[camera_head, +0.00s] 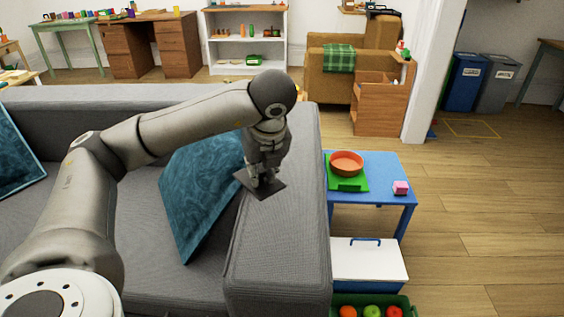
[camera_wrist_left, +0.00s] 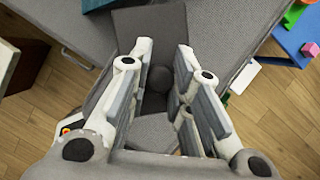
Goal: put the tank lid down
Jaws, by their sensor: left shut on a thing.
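The tank lid (camera_head: 270,190) is a thin dark grey square plate. It shows below my left gripper (camera_head: 261,175), over the inner edge of the grey sofa's right armrest (camera_head: 282,215). In the left wrist view the lid (camera_wrist_left: 150,32) has a round dark knob between the fingers of my left gripper (camera_wrist_left: 161,78). The gripper is shut on this knob. The lid looks apart from the armrest, but I cannot tell the gap. My right gripper is in neither view.
A teal cushion (camera_head: 200,190) leans beside the lid. Right of the sofa, a blue table (camera_head: 375,170) holds an orange bowl (camera_head: 347,162) on a green base and a pink block (camera_head: 400,188). A white-topped box (camera_head: 368,262) and a green crate of fruit (camera_head: 408,303) stand in front.

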